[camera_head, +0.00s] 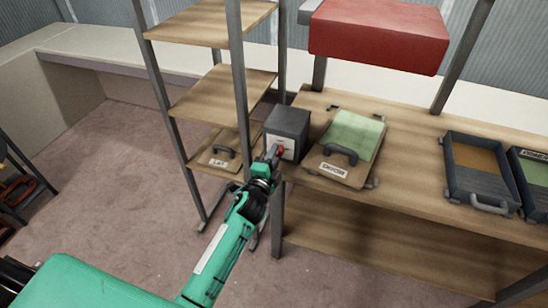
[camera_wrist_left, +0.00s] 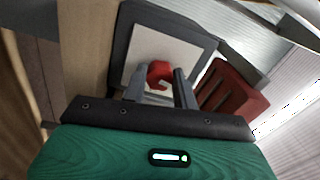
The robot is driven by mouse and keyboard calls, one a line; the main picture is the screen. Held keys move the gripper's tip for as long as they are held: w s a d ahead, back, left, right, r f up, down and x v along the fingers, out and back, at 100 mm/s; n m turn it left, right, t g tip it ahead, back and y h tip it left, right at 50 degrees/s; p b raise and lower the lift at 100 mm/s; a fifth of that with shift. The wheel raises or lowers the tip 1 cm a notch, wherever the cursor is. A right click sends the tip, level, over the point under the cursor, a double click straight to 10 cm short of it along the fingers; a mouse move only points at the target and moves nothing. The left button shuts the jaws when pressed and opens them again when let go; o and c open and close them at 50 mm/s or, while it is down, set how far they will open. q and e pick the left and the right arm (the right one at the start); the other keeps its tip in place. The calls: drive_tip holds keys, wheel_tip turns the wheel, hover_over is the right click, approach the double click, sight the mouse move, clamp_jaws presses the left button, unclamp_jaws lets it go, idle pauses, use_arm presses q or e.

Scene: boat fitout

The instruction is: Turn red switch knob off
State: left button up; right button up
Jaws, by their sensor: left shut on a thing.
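The red switch knob (camera_wrist_left: 160,73) is on the white front plate (camera_wrist_left: 190,50) of a dark grey box (camera_head: 288,124). The box stands at the left end of the wooden workbench. In the head view the knob (camera_head: 281,149) shows as a small red spot at the tip of my left gripper (camera_head: 272,155). In the left wrist view my left gripper (camera_wrist_left: 158,88) has its two fingers on either side of the knob, shut on it. The fingers hide part of the knob. My right gripper is in neither view.
A wooden shelf rack (camera_head: 222,92) stands just left of the box. Right of the box lie a labelled case with a green top (camera_head: 352,136) and open grey trays (camera_head: 480,190). A red box (camera_head: 378,35) sits above the bench.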

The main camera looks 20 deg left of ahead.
use_arm(q)
drive_tip(key=shift+f+n, duration=0.1)
drive_tip(key=shift+n, duration=1.2)
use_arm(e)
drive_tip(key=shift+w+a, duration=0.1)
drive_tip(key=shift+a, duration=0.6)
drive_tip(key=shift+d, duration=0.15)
use_arm(q)
drive_tip(key=o, duration=1)
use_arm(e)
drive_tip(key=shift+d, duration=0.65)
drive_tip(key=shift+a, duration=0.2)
